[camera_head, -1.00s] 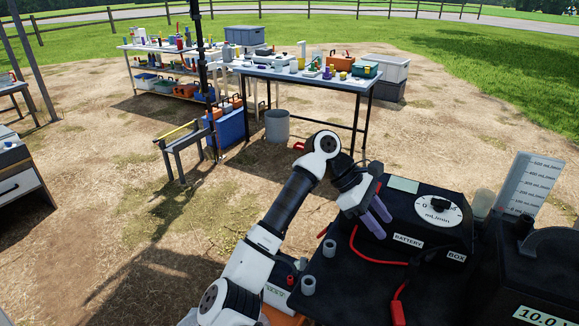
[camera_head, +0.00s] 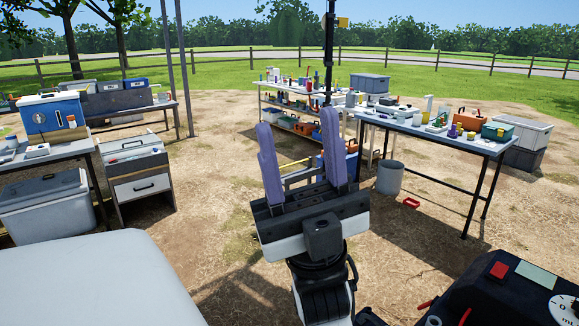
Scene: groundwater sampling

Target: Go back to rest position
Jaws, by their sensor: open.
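My gripper (camera_head: 302,158) is raised in the middle of the head view, fingers pointing up. Its two purple fingers stand wide apart with nothing between them. It is held up in front of the open ground, touching nothing that I can see. The black battery box (camera_head: 490,295) with its dial is at the lower right, apart from my gripper and partly cut off by the frame.
A table of tools (camera_head: 425,134) stands at the back right, with a grey bucket (camera_head: 390,178) beside it and a shelf bench (camera_head: 290,107) behind. Bare ground lies between.

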